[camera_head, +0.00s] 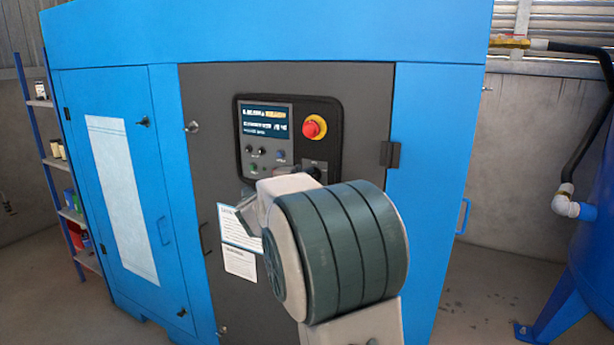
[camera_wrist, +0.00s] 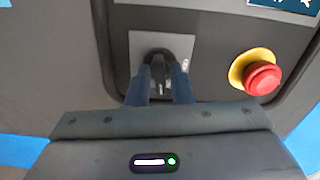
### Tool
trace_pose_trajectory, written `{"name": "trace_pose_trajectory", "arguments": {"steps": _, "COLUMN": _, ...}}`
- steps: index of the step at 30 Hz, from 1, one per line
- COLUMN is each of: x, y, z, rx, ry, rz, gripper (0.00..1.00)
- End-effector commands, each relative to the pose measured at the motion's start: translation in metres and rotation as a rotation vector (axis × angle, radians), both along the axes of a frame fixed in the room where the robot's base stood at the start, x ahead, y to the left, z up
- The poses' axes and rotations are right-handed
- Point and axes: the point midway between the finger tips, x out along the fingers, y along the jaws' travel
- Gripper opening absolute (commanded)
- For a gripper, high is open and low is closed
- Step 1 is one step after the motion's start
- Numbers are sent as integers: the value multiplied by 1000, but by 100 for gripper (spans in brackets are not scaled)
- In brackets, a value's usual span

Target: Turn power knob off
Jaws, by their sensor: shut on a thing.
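The power knob (camera_wrist: 158,68) is black and sits on a light grey plate (camera_wrist: 141,46) in the wrist view. My gripper (camera_wrist: 159,84) reaches up to it, with its two dark blue fingers on either side of the knob and shut on it. The fingers hide part of the knob, so its exact angle is hard to tell. In the head view my own arm hides most of the knob and my fingertips, at the lower right of the black control panel (camera_head: 295,108).
A red emergency stop button (camera_head: 313,127) on a yellow ring sits above the knob; in the wrist view it (camera_wrist: 263,78) is to the right of my fingers. A display (camera_head: 265,120) is on the panel. A blue tank (camera_head: 592,230) stands at the right.

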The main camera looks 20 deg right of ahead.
Motion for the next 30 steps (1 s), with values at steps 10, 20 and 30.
{"name": "trace_pose_trajectory", "arguments": {"steps": 10, "x": 0, "y": 0, "z": 4, "rx": -194, "ry": 253, "rz": 0, "gripper": 0}}
{"name": "trace_pose_trajectory", "arguments": {"steps": 20, "x": 0, "y": 1, "z": 3, "rx": -388, "ry": 502, "rz": 0, "gripper": 0}}
{"name": "trace_pose_trajectory", "arguments": {"steps": 30, "x": 0, "y": 0, "z": 3, "rx": -586, "ry": 756, "rz": 1, "gripper": 0}}
